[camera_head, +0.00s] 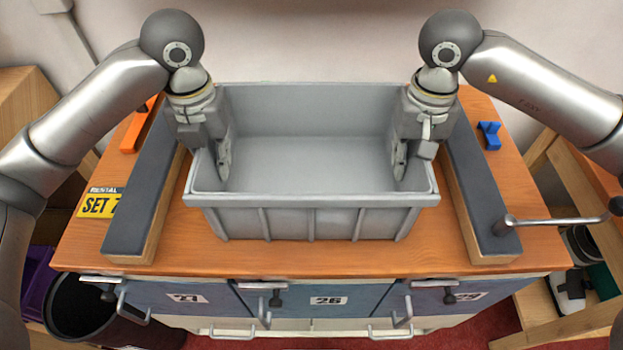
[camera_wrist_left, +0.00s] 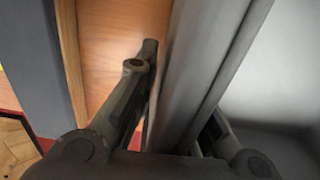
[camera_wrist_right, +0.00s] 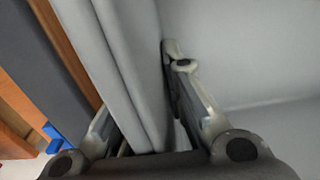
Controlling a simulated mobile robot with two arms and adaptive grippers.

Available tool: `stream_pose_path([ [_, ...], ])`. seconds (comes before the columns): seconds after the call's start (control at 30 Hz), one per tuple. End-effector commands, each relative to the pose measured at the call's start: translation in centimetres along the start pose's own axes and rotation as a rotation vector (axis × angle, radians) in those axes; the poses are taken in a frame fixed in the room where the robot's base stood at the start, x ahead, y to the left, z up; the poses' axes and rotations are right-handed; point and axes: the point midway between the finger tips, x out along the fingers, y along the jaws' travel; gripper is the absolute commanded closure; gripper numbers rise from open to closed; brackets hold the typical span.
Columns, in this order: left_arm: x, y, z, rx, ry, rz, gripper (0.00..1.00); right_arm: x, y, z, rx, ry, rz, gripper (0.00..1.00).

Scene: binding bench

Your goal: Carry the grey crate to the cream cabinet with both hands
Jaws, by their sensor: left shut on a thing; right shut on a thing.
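The grey crate (camera_head: 316,222) stands upright and looks empty, on the wooden top of a cabinet with blue drawers, between two dark-topped rails. My left gripper (camera_head: 212,165) is shut on the crate's left wall; in the left wrist view that wall (camera_wrist_left: 205,60) runs between its fingers (camera_wrist_left: 178,120). My right gripper (camera_head: 404,155) is shut on the right wall; in the right wrist view that wall (camera_wrist_right: 128,60) passes between its fingers (camera_wrist_right: 140,100). The cabinet's front (camera_head: 180,298) has blue drawers and cream edges; I cannot tell whether it is the cream cabinet.
The left rail (camera_head: 143,190) and right rail (camera_head: 480,190) flank the crate closely. An orange tool (camera_head: 138,128) and a yellow label (camera_head: 97,205) lie at left. A blue object (camera_head: 489,134) and a metal bar (camera_head: 555,221) are at right. A dark bin (camera_head: 85,306) stands on the floor at lower left.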

Motion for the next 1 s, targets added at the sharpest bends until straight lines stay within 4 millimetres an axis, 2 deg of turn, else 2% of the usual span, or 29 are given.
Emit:
stream_pose_path([
  [0.2, 1.1, 0.0, 0.0, 0.000, -0.001, 0.000, 1.00, 1.1, 0.0, 0.0, 0.000, 0.001, 0.000, 1.00],
  [0.23, 1.0, 0.0, 0.0, 0.000, 0.000, 0.000, 0.87, 1.0, 0.0, 0.0, 0.000, 0.000, 0.000, 0.87],
  [0.4, 0.9, 0.0, 0.0, 0.000, 0.000, 0.000, 0.68, 0.9, 0.0, 0.0, 0.000, 0.000, 0.000, 0.68],
  [0.77, 0.7, 0.0, 0.1, -0.001, -0.002, 0.000, 0.68, 0.9, 0.0, 0.0, 0.000, 0.000, 0.000, 0.68],
  [1.0, -1.9, 0.1, 0.1, -0.001, -0.005, 0.001, 0.68, 0.9, 0.0, 0.0, 0.000, 0.000, 0.000, 0.68],
])
